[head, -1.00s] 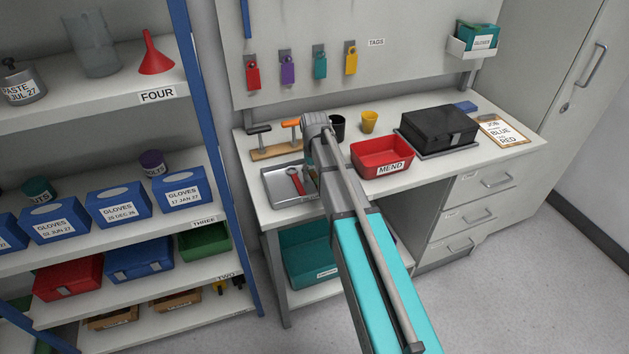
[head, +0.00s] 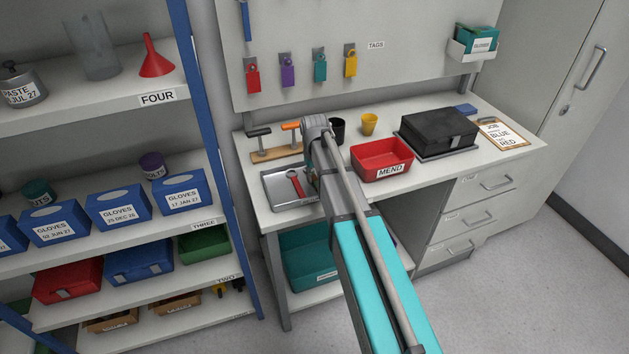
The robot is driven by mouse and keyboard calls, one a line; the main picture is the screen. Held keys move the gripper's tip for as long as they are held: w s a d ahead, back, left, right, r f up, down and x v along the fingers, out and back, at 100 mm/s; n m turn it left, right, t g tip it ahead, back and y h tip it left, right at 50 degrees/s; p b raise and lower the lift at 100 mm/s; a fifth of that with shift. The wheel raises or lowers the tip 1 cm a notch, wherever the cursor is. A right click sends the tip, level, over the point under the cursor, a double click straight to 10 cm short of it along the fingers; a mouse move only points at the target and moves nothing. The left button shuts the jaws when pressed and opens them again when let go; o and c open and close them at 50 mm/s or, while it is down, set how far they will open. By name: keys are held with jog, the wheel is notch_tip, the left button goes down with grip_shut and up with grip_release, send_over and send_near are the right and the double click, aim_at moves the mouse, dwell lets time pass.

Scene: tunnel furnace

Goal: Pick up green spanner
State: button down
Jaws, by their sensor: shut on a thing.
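The grey tray (head: 272,188) lies at the left front of the workbench. A red spanner (head: 296,184) lies in it. My arm comes up from the bottom, bends over the bench and hides most of my gripper (head: 313,176). Only a sliver of the gripper shows at the arm's left edge, over the right side of the tray. The rest of the spanner and the fingertips are hidden.
A wooden rack (head: 277,154) with an orange and a black handle stands behind the tray. A black cup (head: 338,130), a yellow cup (head: 369,124), a red MEND bin (head: 382,160) and a black case (head: 438,132) stand to the right. Blue-framed shelving (head: 205,100) rises at left.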

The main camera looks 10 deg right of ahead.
aim_at(315, 179)
jog(key=shift+r, duration=0.2)
dwell(0.3)
notch_tip(315, 179, up, 3)
jog(key=p, duration=0.3)
jog(key=shift+f, duration=0.1)
jog(key=s+r+p, duration=0.9)
jog(key=s+p, duration=0.1)
jog(key=s, duration=0.4)
jog(key=shift+r, duration=0.4)
jog(key=shift+d, duration=0.1)
dwell(0.4)
